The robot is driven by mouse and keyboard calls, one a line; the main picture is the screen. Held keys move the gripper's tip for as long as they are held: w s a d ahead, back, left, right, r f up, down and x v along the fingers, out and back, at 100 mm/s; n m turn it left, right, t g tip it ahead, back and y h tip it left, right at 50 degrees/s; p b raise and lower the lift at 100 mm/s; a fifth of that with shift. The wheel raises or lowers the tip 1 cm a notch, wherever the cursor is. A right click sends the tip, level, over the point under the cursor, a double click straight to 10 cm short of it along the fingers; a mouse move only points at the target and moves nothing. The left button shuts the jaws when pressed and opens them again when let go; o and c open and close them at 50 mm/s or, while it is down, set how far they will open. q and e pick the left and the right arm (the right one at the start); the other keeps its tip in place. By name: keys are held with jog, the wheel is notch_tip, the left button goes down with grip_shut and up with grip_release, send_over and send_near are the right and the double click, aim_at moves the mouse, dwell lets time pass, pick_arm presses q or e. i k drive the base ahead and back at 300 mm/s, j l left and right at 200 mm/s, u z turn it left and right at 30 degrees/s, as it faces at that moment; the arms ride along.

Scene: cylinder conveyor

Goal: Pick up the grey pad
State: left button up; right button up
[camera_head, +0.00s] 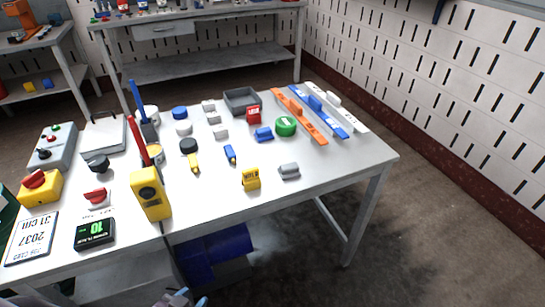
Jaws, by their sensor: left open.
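A small grey block with a rounded top (289,171) lies near the front right edge of the white table. Several lighter grey pieces (220,132) lie in a column near the middle. I cannot tell for sure which of these is the grey pad. My left gripper (182,297) shows only in part at the bottom edge, low in front of the table and apart from everything on it. It is open, with nothing seen between its fingers. My right gripper is not in view.
The white table (325,172) is crowded on its left. A yellow handheld device (150,193) stands near the front edge. A yellow block (251,179) is left of the rounded grey block. A grey tray (242,100) is at the back. The table's right corner is clear.

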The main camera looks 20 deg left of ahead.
aim_at(288, 171)
jog(key=i+l+u, duration=0.5)
jog(key=u, duration=0.15)
jog(key=i+l+u, duration=0.15)
jog(key=l+u, duration=0.2)
jog(key=l, duration=0.15)
jog(key=i+l+u, duration=0.15)
jog(key=l+u, duration=0.15)
jog(key=l, duration=0.1)
